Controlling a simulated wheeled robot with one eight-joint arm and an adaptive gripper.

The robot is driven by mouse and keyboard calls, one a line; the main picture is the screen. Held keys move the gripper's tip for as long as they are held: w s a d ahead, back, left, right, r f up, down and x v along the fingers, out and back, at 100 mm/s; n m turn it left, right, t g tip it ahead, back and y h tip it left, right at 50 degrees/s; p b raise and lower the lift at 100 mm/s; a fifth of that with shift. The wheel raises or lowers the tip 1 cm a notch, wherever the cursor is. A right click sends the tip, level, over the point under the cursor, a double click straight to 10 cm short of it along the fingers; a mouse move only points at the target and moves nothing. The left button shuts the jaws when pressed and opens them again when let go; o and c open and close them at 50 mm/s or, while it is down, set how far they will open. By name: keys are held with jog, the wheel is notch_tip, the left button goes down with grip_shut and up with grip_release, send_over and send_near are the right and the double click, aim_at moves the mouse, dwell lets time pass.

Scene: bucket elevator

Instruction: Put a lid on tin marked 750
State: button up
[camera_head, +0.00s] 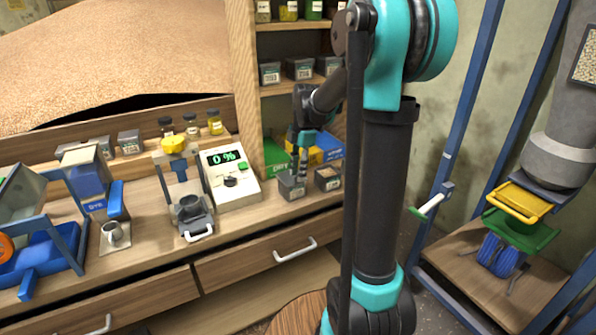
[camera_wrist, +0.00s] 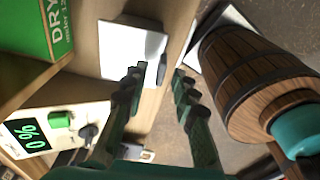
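Two grey square tins with labels stand on the counter, one on the left (camera_head: 292,187) and one on the right (camera_head: 328,179). Their markings are too small to read, so I cannot tell which is 750. My gripper (camera_head: 300,162) points down just above the left tin, in front of the green and yellow boxes. In the wrist view my gripper (camera_wrist: 160,80) is open, with nothing seen between its fingers. A pale square surface (camera_wrist: 125,48) lies beside the left finger; I cannot tell whether it is a lid or a tin top.
A display device (camera_head: 230,172) reading 0% and a small press (camera_head: 190,205) stand left on the counter. More tins (camera_head: 300,69) sit on the shelf above. A green DRY box (camera_wrist: 42,28) is close to the gripper. Drawers (camera_head: 270,258) are below the counter.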

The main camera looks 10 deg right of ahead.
jog(key=shift+r, duration=0.1)
notch_tip(320, 180, up, 13)
jog(key=d, duration=0.1)
jog(key=s+d+f+m+t, duration=0.1)
jog(key=s+f+m+t, duration=0.1)
jog(key=s+f+m, duration=0.9)
jog(key=s+d+f+m+t+h, duration=0.1)
jog(key=s+d+f+m+t, duration=0.1)
jog(key=s+f+m, duration=0.9)
jog(key=shift+f+t, duration=0.3)
jog(key=shift+f, duration=0.1)
